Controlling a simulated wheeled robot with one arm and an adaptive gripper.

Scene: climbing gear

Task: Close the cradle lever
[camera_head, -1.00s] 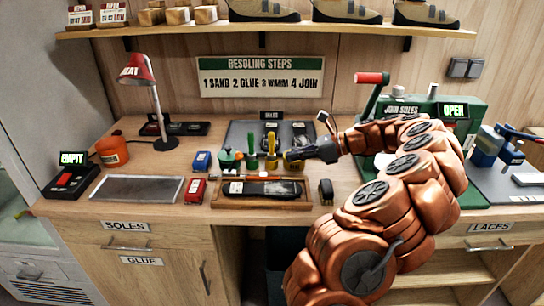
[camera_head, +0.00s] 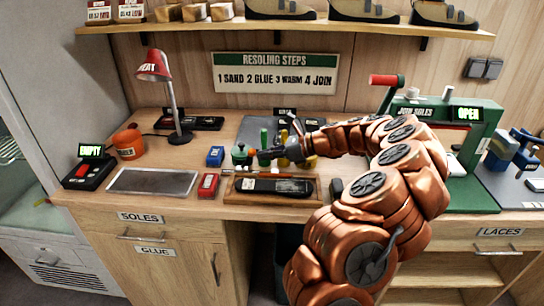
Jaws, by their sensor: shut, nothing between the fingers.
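The green JOIN SOLES machine (camera_head: 480,140) stands at the right of the bench, with a sign reading OPEN. My arm crosses in front of the machine's lower left part and hides what is there. My gripper (camera_head: 262,155) is shut and empty. It points left over the middle of the bench, beside the small bottles, well left of and below the lever's red grip. It does not touch the lever.
Several small bottles (camera_head: 241,155) stand close to my gripper. A wooden tray (camera_head: 270,199) holds a black sole (camera_head: 275,186) in front of it. A red lamp (camera_head: 153,66) stands at left. A shoe shelf (camera_head: 290,29) overhangs the back. Blue tools (camera_head: 500,150) stand at right.

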